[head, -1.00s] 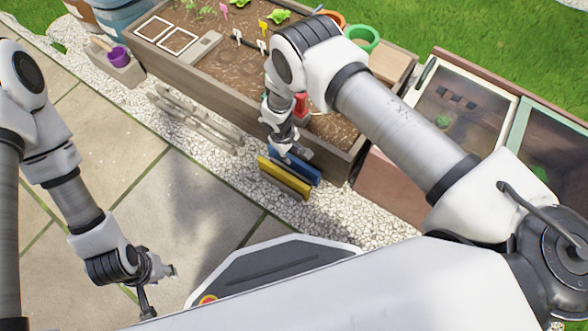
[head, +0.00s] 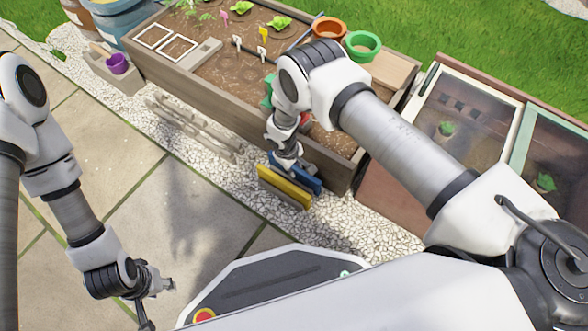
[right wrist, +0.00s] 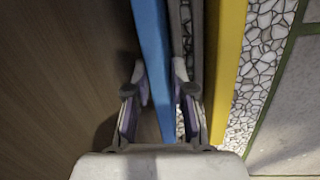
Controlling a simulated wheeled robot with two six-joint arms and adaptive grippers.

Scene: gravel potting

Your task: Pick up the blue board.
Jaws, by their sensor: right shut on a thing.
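The blue board (head: 310,182) stands on edge on the gravel beside the planter's wall, behind a yellow board (head: 284,187). My right gripper (head: 290,168) is down at the blue board's top edge. In the right wrist view, its two fingers (right wrist: 160,95) sit on either side of the blue board (right wrist: 154,40), shut on it. The yellow board (right wrist: 225,70) is to the right, outside the fingers, with a grey strip between. The blue board's lower part is hidden. My left gripper (head: 163,287) is at lower left over the paving, apparently empty, its fingers apart.
The wooden planter (head: 225,108) stands close behind the boards; its wall (right wrist: 60,70) fills the left of the wrist view. Weathered grey slats (head: 190,125) lean farther left. A cold frame (head: 465,105) is at right. Open paving (head: 190,190) lies in front.

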